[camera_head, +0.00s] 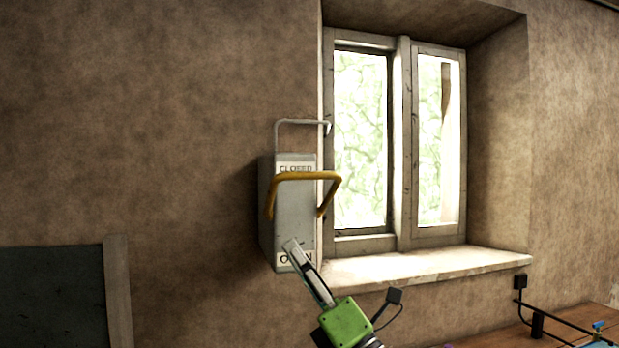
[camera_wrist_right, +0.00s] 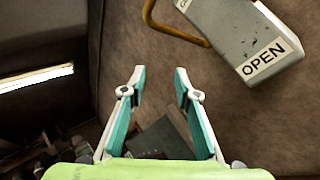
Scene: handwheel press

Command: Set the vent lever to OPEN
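The vent box (camera_head: 306,222) is grey and fixed to the wall left of the window. It carries a CLOSED label (camera_head: 295,169) near its top and an OPEN label (camera_head: 284,259) near its bottom. The yellow vent lever (camera_head: 305,176) is a U-shaped bar; its crossbar is just below the CLOSED label in the picture. My right gripper (camera_head: 291,246) is in front of the lower box, below the lever, and partly covers the OPEN label. In the right wrist view its fingers (camera_wrist_right: 159,75) are apart with nothing between them; the lever (camera_wrist_right: 178,26) and box (camera_wrist_right: 235,30) are beyond them. My left gripper is not in view.
A grey wire bracket (camera_head: 300,122) rises above the box. The window (camera_head: 400,150) and its pale sill (camera_head: 430,268) are to the right. A dark framed panel (camera_head: 55,295) is at lower left. A wooden surface (camera_head: 515,335) with black fittings is at lower right.

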